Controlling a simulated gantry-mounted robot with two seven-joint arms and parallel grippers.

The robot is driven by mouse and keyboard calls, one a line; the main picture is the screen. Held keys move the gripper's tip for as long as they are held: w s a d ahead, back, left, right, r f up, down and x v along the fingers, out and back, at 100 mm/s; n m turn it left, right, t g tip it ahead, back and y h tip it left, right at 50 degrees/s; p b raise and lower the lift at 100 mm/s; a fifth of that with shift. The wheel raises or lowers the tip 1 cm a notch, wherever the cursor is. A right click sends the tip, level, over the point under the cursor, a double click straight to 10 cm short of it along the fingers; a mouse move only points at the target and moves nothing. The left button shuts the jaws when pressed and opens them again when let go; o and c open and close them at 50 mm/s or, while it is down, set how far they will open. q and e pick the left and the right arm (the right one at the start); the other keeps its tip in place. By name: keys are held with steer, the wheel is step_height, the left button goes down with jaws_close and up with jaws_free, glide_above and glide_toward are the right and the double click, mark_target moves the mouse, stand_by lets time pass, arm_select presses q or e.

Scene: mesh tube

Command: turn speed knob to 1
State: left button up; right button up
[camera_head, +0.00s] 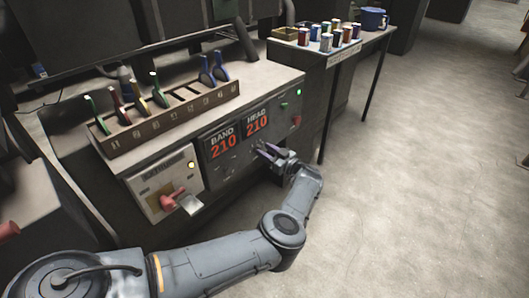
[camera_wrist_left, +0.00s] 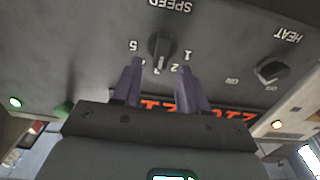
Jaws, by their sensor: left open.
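The speed knob (camera_wrist_left: 160,46) is a black knob under the upside-down SPEED label on the dark panel, in the left wrist view. A light line runs along it toward the middle of its number scale; the exact number is partly hidden. The 1 is at its right and the 5 at its left. My left gripper (camera_wrist_left: 157,68) is open, its purple fingers on either side of the knob's lower part in the picture. I cannot tell whether they touch it. In the head view the left gripper (camera_head: 267,152) is at the panel front. My right gripper is not in view.
A heat knob (camera_wrist_left: 271,70) is beside the speed knob. The BAND and HEAD displays (camera_head: 240,134) read 210. A panel with a red switch handle (camera_head: 172,200) is at the left. A rack of coloured-handled tools (camera_head: 165,115) stands on top. A side table holds several cans (camera_head: 326,42).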

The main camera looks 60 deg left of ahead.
arm_select(q)
steer(key=shift+s+a, duration=0.2)
steer(key=shift+a, duration=0.3)
steer(key=shift+w+a, duration=0.1)
steer(key=shift+a, duration=0.05)
steer(key=shift+c, duration=0.3)
jaws_close()
